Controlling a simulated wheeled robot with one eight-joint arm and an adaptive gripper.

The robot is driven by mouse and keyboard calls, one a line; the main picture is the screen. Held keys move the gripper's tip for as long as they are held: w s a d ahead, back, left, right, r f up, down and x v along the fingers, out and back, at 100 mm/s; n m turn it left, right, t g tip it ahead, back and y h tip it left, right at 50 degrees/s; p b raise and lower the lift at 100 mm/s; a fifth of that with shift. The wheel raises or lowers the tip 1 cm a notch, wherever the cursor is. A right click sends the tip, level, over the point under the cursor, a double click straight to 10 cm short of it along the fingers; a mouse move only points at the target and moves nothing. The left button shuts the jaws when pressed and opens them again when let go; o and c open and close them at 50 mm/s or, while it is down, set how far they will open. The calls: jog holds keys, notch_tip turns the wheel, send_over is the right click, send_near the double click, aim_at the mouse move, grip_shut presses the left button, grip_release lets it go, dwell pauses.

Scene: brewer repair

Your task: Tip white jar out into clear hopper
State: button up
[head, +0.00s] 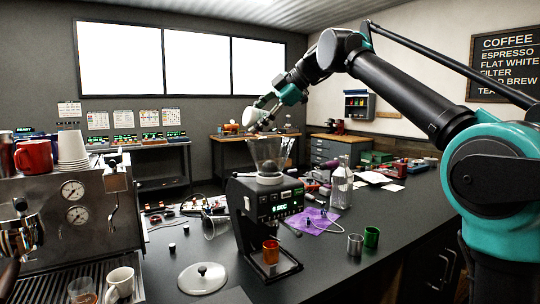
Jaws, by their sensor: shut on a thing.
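The white jar (251,116) is up in the air above the counter, tilted, over the clear hopper. My gripper (262,110) is shut on the jar, holding it from the right. The clear hopper (267,153) is a cone with its wide end up, on top of the black grinder (266,212). The grinder has a lit display, and an orange cup (271,252) stands at its base. The jar's mouth and contents are too small to tell, and I cannot see anything falling into the hopper.
A round lid with a black knob (202,278) lies in front. A glass bottle (341,184), a purple cloth (312,221), a metal cup (355,245) and a green cup (371,237) stand or lie to the right. An espresso machine (95,215) fills the left.

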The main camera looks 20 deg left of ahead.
aim_at(245, 123)
jog(key=shift+s+a+f+n+t+h, duration=0.3)
jog(key=shift+t+h, duration=0.2)
jog(key=shift+h, duration=0.1)
jog(key=shift+s+a+r+t+h+b, duration=0.15)
jog(key=shift+r+t+h+b, duration=0.15)
jog(key=shift+r+t+h, duration=0.15)
jog(key=shift+s+a+f+n+t+h, duration=0.15)
jog(key=shift+f+n+t+h, duration=0.1)
jog(key=shift+n+t+h, duration=0.35)
jog(key=shift+s+a+r+t+h+b, duration=0.3)
jog(key=shift+s+a+t+h+b, duration=0.15)
jog(key=shift+s+a, duration=0.15)
jog(key=s+a+f+n+t+h+b, duration=0.3)
jog(key=f+n+t+h, duration=0.2)
jog(key=t, duration=0.5)
jog(key=shift+s+f+h, duration=0.3)
jog(key=shift+f+h, duration=1)
jog(key=shift+f, duration=0.6)
